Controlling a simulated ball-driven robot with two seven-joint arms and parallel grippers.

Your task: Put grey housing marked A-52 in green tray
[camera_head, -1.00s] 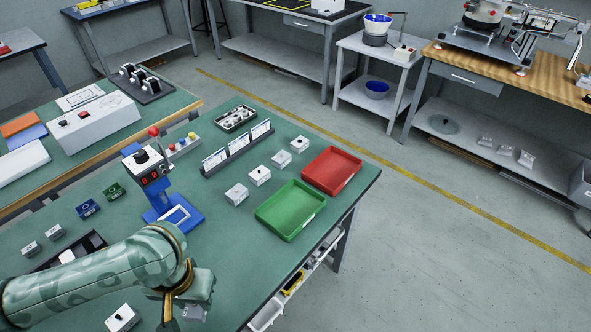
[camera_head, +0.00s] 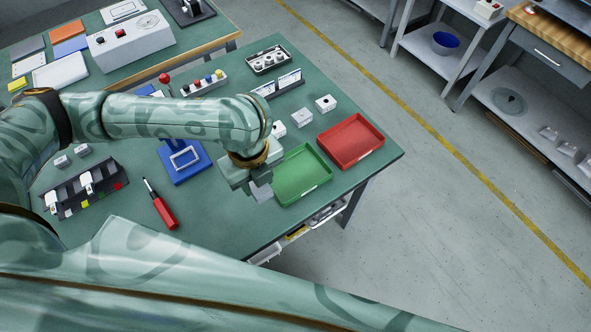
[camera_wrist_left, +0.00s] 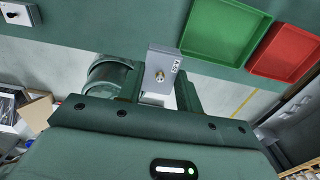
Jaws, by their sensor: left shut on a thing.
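My left gripper (camera_head: 255,182) is shut on a small light grey housing (camera_head: 261,192), just left of the green tray (camera_head: 317,188) in the head view. In the left wrist view the housing (camera_wrist_left: 162,66) sits between the fingers (camera_wrist_left: 158,92), with a brass-coloured stud on its face. Dark marking shows beside the stud, too small to read surely. The green tray, also in the left wrist view (camera_wrist_left: 226,32), lies ahead and right of the housing and looks empty. The housing appears held above the table's near edge. My right gripper is not in view.
A red tray (camera_head: 350,141) stands right of the green one. Small light housings (camera_head: 302,117) sit behind the trays. A blue stand (camera_head: 185,162), a red-handled screwdriver (camera_head: 163,211) and a dark rack (camera_head: 75,196) are to the left. Open floor lies beyond the table's right edge.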

